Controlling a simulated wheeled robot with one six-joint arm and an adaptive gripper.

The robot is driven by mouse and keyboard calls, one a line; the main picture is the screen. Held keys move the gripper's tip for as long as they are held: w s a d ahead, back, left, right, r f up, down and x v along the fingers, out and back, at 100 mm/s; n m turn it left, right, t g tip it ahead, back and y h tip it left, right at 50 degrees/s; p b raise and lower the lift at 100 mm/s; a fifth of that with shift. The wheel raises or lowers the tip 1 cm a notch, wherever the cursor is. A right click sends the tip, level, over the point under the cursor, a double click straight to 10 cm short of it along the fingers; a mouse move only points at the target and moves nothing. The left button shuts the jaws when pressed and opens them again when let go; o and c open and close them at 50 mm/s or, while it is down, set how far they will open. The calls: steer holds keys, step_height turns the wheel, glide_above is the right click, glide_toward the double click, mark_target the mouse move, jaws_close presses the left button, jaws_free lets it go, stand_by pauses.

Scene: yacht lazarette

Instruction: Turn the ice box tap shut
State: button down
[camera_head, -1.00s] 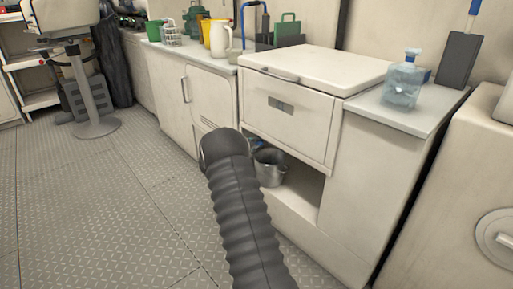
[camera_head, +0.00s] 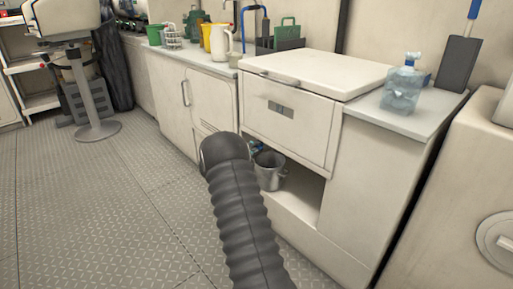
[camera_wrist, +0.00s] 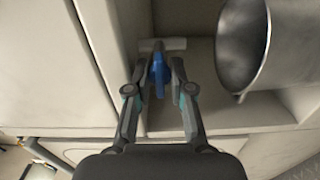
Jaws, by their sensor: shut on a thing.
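The ice box (camera_head: 290,105) is a white-lidded unit with a drawer-like front, above an open recess. The tap (camera_wrist: 158,72) shows a blue handle in the wrist view. My gripper (camera_wrist: 160,70) is shut on this blue handle, one finger on each side of it. The tap's body behind the fingers is mostly hidden. In the head view my own arm covers most of the gripper, and only a small blue bit shows beside the bucket. How far the handle is turned cannot be told.
A metal bucket (camera_head: 269,170) stands in the recess under the ice box; in the wrist view it (camera_wrist: 245,45) is close to the right of my fingers. A clear water jug (camera_head: 402,88) stands on the right counter. The patterned floor (camera_head: 90,210) at left is free.

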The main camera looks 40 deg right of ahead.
steer(key=c, duration=1)
jaws_free()
steer(key=shift+a+r, duration=0.1)
steer(key=a, duration=0.7)
steer(key=shift+s+a+f, duration=0.25)
steer(key=shift+s+a, duration=0.1)
